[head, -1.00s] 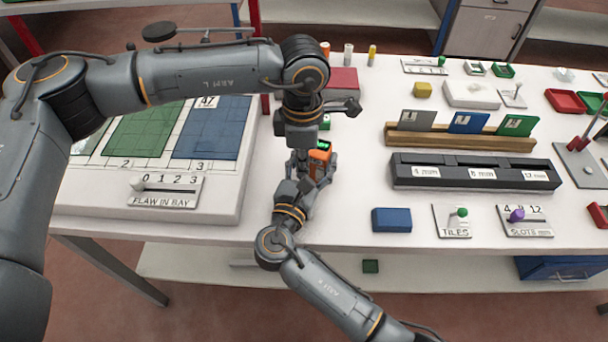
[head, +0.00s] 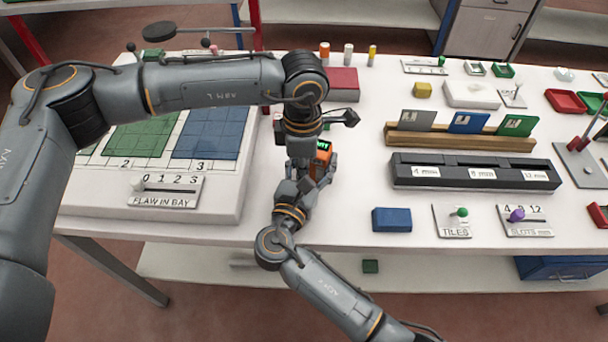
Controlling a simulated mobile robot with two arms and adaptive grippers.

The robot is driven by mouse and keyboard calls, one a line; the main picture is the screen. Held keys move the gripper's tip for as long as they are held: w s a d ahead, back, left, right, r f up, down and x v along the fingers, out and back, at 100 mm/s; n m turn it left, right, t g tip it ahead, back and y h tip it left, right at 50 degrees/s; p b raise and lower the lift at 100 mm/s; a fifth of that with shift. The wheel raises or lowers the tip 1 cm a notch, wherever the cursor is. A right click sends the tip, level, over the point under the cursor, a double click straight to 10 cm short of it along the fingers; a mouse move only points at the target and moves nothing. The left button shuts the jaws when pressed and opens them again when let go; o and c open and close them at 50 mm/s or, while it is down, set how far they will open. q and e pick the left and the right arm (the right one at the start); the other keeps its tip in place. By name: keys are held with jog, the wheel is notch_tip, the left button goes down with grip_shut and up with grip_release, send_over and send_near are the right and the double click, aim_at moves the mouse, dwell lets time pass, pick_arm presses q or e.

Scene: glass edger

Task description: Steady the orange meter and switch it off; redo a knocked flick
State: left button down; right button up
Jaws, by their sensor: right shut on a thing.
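The orange meter (head: 322,162) stands near the front of the white table, with a small lit green display at its top. My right gripper (head: 312,178) comes from the front and is shut on the meter, its fingers partly hidden by its own body. My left gripper (head: 299,150) points down from above, at the left side of the meter. Its fingertips are hidden behind its wrist and my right gripper, so I cannot see whether it touches the meter or how its jaws stand. The meter's switch cannot be made out.
The flaw-in-bay board (head: 215,195) lies left of the grippers. A dark red box (head: 343,84) lies behind them. A blue block (head: 391,219) and the black slotted rack (head: 475,173) are to the right. The table's front edge is close. Some table between meter and rack is clear.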

pick_arm(q)
jog(key=shift+w+f, duration=0.1)
jog(key=shift+f, duration=0.4)
jog(key=shift+r, duration=0.1)
notch_tip(320, 180, up, 7)
jog(key=s, duration=0.1)
jog(key=shift+a, duration=0.2)
jog(key=shift+s, duration=0.1)
pick_arm(e)
jog(key=o, duration=1.4)
